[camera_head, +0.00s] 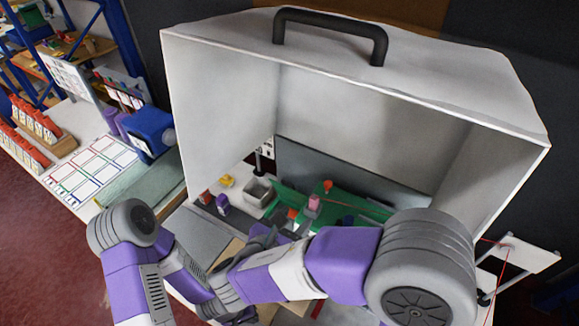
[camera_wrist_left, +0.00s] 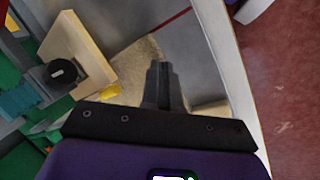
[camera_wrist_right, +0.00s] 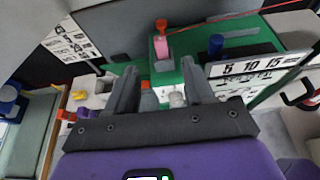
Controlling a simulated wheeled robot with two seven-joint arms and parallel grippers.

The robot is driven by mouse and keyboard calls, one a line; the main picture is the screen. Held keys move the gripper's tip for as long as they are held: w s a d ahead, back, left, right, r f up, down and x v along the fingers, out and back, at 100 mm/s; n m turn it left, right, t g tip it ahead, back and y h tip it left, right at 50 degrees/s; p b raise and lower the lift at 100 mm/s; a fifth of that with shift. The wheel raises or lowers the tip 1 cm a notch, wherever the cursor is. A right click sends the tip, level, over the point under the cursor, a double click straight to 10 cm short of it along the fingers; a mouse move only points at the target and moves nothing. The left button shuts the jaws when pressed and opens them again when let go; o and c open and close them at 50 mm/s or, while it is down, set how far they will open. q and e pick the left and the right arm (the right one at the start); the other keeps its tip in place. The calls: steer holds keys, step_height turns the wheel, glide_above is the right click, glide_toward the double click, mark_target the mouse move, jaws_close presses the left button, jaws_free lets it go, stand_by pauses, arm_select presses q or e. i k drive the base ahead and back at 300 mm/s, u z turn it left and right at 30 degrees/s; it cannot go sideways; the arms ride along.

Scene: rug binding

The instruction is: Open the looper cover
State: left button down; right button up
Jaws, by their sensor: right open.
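A green machine (camera_head: 345,205) stands inside a large white hood; it also shows in the right wrist view (camera_wrist_right: 195,78). I cannot clearly identify the looper cover. In the left wrist view a cream plate (camera_wrist_left: 78,42) with a round black knob (camera_wrist_left: 63,72) stands beside green parts, left of my left gripper (camera_wrist_left: 160,68). That gripper's fingers are together with nothing visible between them, over a grey surface. My right gripper (camera_wrist_right: 160,75) is open, pointing toward the green machine. An orange part (camera_wrist_right: 148,99) and a pale round part (camera_wrist_right: 177,97) show between its fingers. My arms hide much of the machine's front.
The white hood (camera_head: 220,85) with a black handle (camera_head: 330,30) surrounds the machine on top and sides. A pink spool (camera_wrist_right: 161,45) stands upright on the machine. A numbered scale plate (camera_wrist_right: 250,70) is at its right. A blue device (camera_head: 152,130) stands on the left table.

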mark_target(287, 189)
steer(key=k, duration=1)
